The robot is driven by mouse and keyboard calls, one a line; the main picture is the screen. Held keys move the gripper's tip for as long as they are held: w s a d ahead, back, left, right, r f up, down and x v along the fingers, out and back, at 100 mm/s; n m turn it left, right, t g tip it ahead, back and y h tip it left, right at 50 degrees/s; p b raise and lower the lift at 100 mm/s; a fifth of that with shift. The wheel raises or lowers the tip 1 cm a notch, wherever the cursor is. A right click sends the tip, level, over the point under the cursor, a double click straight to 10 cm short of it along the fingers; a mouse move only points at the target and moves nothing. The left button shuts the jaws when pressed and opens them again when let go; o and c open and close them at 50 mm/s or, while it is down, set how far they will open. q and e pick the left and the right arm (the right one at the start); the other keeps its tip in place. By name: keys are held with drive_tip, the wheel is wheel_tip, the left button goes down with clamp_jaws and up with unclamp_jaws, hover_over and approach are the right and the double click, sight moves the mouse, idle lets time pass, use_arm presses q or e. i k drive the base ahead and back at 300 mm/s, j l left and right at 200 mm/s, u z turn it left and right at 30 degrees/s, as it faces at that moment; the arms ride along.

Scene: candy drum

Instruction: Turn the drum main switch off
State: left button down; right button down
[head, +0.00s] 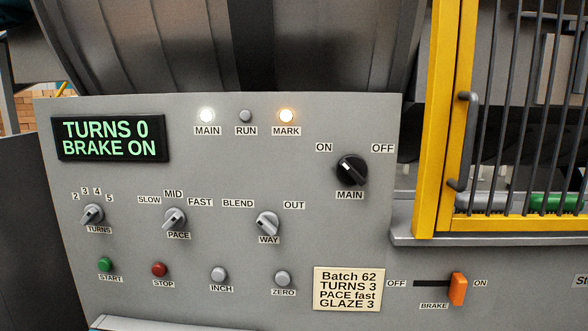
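The MAIN switch (351,170) is a black rotary knob on the upper right of the grey control panel (220,185). Its white mark lies on the upper-left side, towards the ON label (324,147). The OFF label (383,148) is at its upper right. The white MAIN lamp (206,115) is lit. The display (111,139) reads TURNS 0, BRAKE ON. Neither of my grippers is in view, and nothing touches the knob.
The grey drum (230,45) is behind and above the panel. A yellow barred guard (445,120) with a grey handle (467,140) stands to the right. The orange BRAKE lever (458,289) is at ON. Other knobs and buttons sit at left. The space around the MAIN knob is clear.

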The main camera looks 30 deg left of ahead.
sight(352, 169)
drive_tip(key=u, duration=0.65)
